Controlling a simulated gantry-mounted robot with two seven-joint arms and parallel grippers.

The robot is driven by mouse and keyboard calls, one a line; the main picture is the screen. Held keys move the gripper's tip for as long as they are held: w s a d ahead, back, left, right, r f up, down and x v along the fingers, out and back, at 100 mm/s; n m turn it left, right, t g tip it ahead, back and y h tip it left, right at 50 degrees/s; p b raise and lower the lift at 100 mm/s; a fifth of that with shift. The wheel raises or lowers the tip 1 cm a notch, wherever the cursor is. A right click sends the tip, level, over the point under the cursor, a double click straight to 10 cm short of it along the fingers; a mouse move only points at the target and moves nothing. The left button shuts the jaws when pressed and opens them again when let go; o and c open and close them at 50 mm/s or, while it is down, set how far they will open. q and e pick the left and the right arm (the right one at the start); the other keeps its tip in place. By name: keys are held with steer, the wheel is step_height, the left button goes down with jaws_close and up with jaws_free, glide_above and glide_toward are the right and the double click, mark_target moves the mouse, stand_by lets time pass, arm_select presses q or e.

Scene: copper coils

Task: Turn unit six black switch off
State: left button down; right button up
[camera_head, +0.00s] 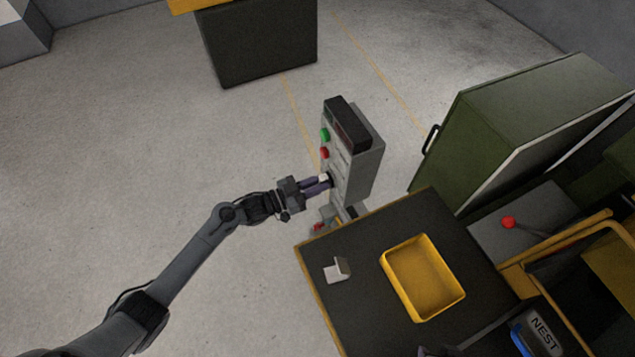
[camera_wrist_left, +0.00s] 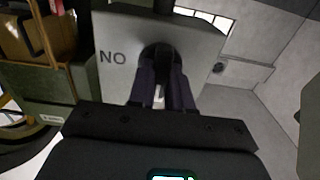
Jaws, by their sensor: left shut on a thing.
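A grey control box (camera_head: 362,165) with a dark hood on top stands behind the near table in the head view. Its face carries a green button (camera_head: 325,134) and a red button (camera_head: 324,153), with a black switch (camera_head: 331,179) below them. My left gripper (camera_head: 324,184) reaches this switch from the left and is shut on it. In the left wrist view the purple fingers (camera_wrist_left: 164,85) close around the round black switch (camera_wrist_left: 160,52), on a grey plate beside the letters "NO". The fingers hide most of the switch, so its setting cannot be read. My right gripper is not in view.
A dark table (camera_head: 365,300) in front holds a yellow tray (camera_head: 394,290) and a small white block (camera_head: 333,273). A green cabinet (camera_head: 530,115) stands at the right, near a red-knobbed lever (camera_head: 508,222). The floor at the left is clear.

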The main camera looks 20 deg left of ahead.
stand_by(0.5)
arm_select(q)
steer(key=c, duration=1)
jaws_free()
steer(key=shift+c, duration=0.2)
arm_select(e)
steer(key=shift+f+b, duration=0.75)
steer(key=shift+b, duration=0.05)
arm_select(q)
steer(key=v, duration=1)
steer(key=shift+s+a, duration=0.3)
